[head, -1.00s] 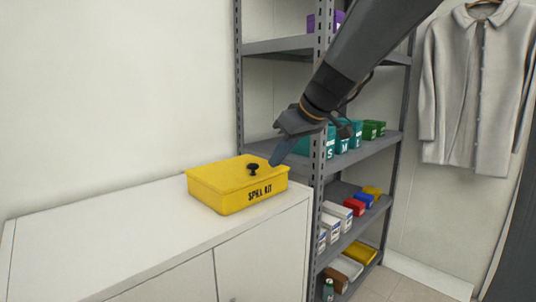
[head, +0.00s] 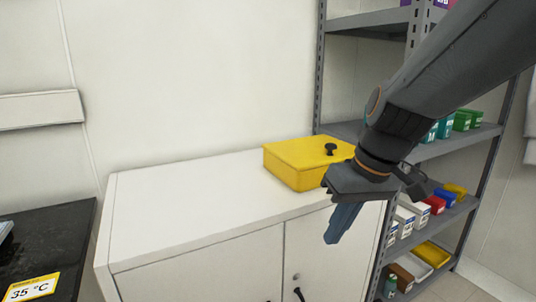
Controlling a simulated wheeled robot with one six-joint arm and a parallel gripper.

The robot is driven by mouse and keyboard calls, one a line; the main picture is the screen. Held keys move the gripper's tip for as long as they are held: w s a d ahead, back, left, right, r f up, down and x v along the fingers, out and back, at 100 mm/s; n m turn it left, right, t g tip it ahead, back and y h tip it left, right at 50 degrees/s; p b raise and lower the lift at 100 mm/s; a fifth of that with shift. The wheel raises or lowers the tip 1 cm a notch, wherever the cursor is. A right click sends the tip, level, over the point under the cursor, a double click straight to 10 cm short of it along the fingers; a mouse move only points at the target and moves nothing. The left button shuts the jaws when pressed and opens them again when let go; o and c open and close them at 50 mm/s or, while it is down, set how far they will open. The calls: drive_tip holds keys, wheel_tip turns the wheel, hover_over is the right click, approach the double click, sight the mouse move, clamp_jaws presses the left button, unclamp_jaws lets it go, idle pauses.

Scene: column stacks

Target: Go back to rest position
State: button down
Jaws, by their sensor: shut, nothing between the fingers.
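My gripper (head: 340,232) is at the centre right of the head view, in front of the white cabinet's front edge. It points down, its fingers are together and nothing is between them. My arm reaches in from the upper right. A yellow spill kit box (head: 296,168) with a black knob (head: 331,149) sits on the cabinet top, behind and to the left of my gripper. Its lid is on. My gripper and wrist hide the box's front right corner and its label.
The white cabinet (head: 190,208) has a mostly bare top left of the box. A grey metal shelf rack (head: 440,150) with several coloured boxes stands at the right. A black surface (head: 55,240) with a yellow 35 °C label (head: 33,289) is at the lower left.

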drive_tip(key=s+a+f+m+g+h, duration=0.1)
drive_tip(key=s+a+f+g+h, duration=0.1)
drive_tip(key=s+f, duration=0.6)
drive_tip(key=s+d+r+m+p, duration=0.1)
drive_tip(key=d+r+p, duration=0.6)
drive_tip(key=p, duration=0.7)
drive_tip(key=shift+s+d+r+m+h, duration=0.3)
drive_tip(key=shift+s+d+r+m, duration=0.1)
drive_tip(key=shift+r+m, duration=0.55)
drive_tip(key=shift+r, duration=0.1)
